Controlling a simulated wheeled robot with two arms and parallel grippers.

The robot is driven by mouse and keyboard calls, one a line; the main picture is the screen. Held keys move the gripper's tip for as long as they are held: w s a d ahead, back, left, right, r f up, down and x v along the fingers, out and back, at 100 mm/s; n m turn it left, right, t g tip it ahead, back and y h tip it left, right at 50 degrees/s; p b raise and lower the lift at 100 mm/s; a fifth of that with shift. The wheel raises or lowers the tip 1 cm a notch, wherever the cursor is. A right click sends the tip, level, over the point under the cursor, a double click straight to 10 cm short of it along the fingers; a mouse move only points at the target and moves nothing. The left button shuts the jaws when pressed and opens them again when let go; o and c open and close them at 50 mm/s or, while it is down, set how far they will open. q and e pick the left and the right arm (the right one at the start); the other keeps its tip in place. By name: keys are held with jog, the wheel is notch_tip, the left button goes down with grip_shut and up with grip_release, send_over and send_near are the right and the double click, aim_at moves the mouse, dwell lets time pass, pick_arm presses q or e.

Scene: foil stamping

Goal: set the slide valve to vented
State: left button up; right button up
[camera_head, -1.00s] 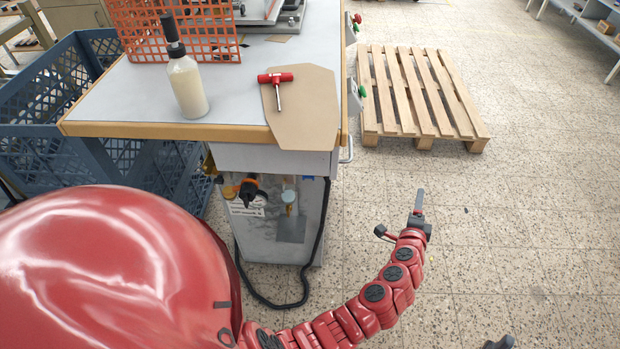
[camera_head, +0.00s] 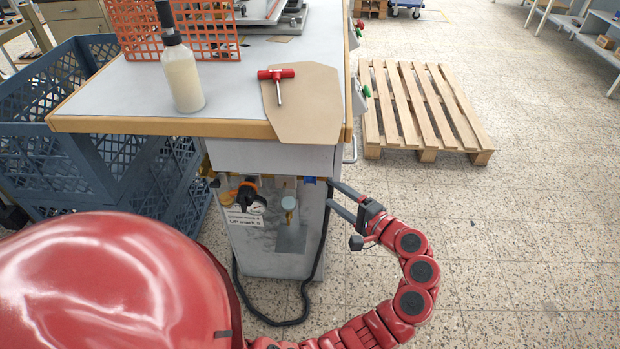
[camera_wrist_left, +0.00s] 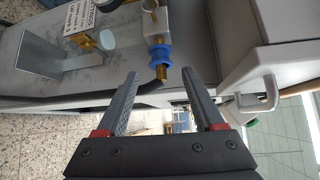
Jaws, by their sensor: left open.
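The slide valve appears to be the small fitting with a blue ring sleeve (camera_wrist_left: 160,54) and brass end in the left wrist view, below a metal block on the cabinet. Its blue part (camera_head: 310,180) shows small under the tabletop in the head view. I cannot read its setting. My left gripper (camera_head: 331,194) is open at the cabinet's right front edge. In the left wrist view its two fingertips (camera_wrist_left: 160,74) point towards the blue sleeve, one on each side in the picture, with nothing gripped. Whether they touch it I cannot tell. My right gripper is not in view.
A black knob with an orange ring (camera_head: 247,193) and a metal bracket (camera_head: 292,238) are left of the valve. A black hose (camera_head: 306,298) hangs below. A cabinet handle (camera_wrist_left: 258,100) is near the right finger.

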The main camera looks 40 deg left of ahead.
pick_arm(q)
jog(key=x, duration=0.9)
jog(key=shift+w+a+f+b, duration=0.1)
jog(key=shift+w+a+b, duration=0.05)
jog(key=shift+a+b, duration=0.25)
grip_shut()
